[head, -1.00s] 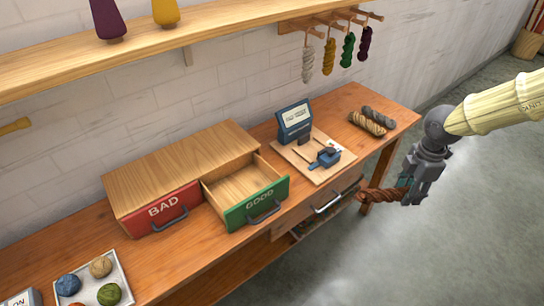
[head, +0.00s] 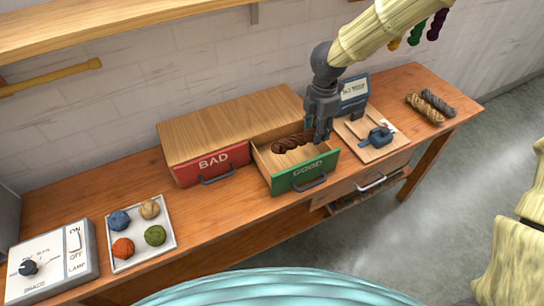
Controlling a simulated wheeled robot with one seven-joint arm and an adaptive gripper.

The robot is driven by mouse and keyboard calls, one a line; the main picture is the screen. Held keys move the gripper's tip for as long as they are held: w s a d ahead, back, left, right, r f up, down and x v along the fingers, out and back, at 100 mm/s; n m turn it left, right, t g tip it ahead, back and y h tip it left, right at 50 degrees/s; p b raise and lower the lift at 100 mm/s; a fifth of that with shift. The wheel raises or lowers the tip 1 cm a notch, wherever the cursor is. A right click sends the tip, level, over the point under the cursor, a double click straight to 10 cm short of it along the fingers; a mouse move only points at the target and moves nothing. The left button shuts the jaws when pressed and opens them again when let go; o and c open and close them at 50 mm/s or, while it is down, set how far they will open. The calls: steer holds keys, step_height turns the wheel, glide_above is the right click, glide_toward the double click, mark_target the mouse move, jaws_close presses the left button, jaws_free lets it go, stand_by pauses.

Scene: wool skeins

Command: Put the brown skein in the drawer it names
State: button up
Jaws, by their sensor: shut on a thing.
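The brown skein (head: 291,143) is a dark, twisted hank lying level over the inside of the open green-fronted drawer marked GOOD (head: 307,170). My gripper (head: 318,136) is shut on the skein's right end. It points down at the drawer's right side. I cannot tell whether the skein touches the drawer floor. The red-fronted drawer marked BAD (head: 213,162) is shut, to the left in the same wooden cabinet. A blue device with a small screen (head: 354,92) stands on a board behind my gripper; its text is too small to read.
Two skeins, tan (head: 424,110) and grey (head: 438,103), lie at the bench's right end. A tray (head: 128,222) of several wool balls and a switch box (head: 52,262) stand at the left. A blue tool (head: 379,137) sits on the wooden board (head: 365,150).

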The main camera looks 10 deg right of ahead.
steer(key=f, duration=0.3)
steer(key=f+p, duration=0.1)
steer(key=f, duration=0.1)
steer(key=shift+w+a+f, duration=0.15)
steer(key=shift+a+f, duration=0.15)
steer(key=shift+f, duration=0.05)
steer(key=shift+f+p, duration=0.5)
steer(key=shift+f, duration=1.6)
steer(key=shift+f, duration=0.2)
steer(key=o, duration=0.8)
steer(key=shift+r, duration=0.1)
step_height(320, 180, up, 12)
steer(key=shift+r+b, duration=0.1)
steer(key=shift+b, duration=0.85)
